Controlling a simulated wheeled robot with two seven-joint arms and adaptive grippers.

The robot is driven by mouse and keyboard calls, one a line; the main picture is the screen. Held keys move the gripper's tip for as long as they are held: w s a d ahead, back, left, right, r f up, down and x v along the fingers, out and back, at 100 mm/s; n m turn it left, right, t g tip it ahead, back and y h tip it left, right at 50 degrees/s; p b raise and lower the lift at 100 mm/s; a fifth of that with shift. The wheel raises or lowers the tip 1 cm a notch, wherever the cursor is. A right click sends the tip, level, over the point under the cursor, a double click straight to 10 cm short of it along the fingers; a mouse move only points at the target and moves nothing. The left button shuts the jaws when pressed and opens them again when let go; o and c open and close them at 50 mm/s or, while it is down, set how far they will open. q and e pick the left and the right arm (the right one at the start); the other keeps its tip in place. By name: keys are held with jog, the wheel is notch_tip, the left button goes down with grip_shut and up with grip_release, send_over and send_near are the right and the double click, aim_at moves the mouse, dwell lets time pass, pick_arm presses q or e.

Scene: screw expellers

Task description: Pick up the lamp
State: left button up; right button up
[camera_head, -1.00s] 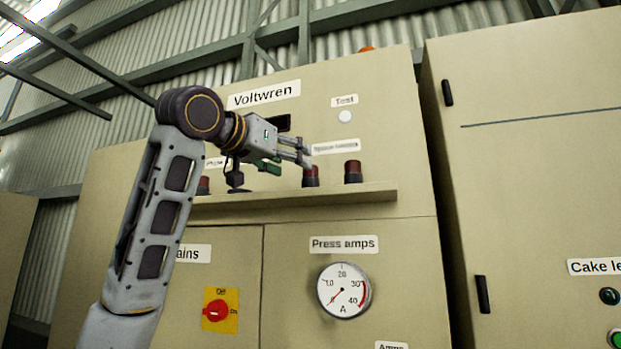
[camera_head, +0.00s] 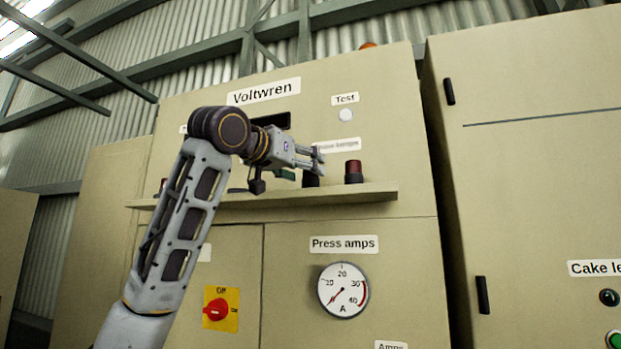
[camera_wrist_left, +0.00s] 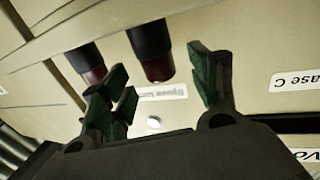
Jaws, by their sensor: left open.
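Several dark-red lamps with black bases stand on a narrow ledge of the beige cabinet. The rightmost lamp (camera_head: 353,172) is upright and fully visible in the head view. Just left of it, another lamp (camera_head: 311,180) shows only its black base, its red top hidden behind my left gripper (camera_head: 318,161). In the left wrist view, which is upside down, my left gripper (camera_wrist_left: 162,92) is open and empty. One lamp (camera_wrist_left: 153,55) appears in the gap between its fingers, and a second lamp (camera_wrist_left: 88,62) is beyond the left finger. Whether the fingers touch a lamp is unclear.
The ledge (camera_head: 350,193) runs under the lamps. A label reading spare lamps (camera_wrist_left: 162,91) is on the panel behind. A press amps gauge (camera_head: 343,290) and red switch (camera_head: 216,311) are below. A taller cabinet (camera_head: 530,180) stands at right.

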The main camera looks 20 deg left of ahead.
pick_arm(q)
jog(key=x, duration=0.3)
jog(key=shift+r+p, duration=0.1)
jog(key=shift+p, duration=0.25)
jog(key=shift+w, duration=0.2)
pick_arm(e)
jog(key=a, duration=0.1)
jog(key=a+r, duration=0.1)
jog(key=shift+a, duration=0.35)
jog(key=shift+d, duration=0.1)
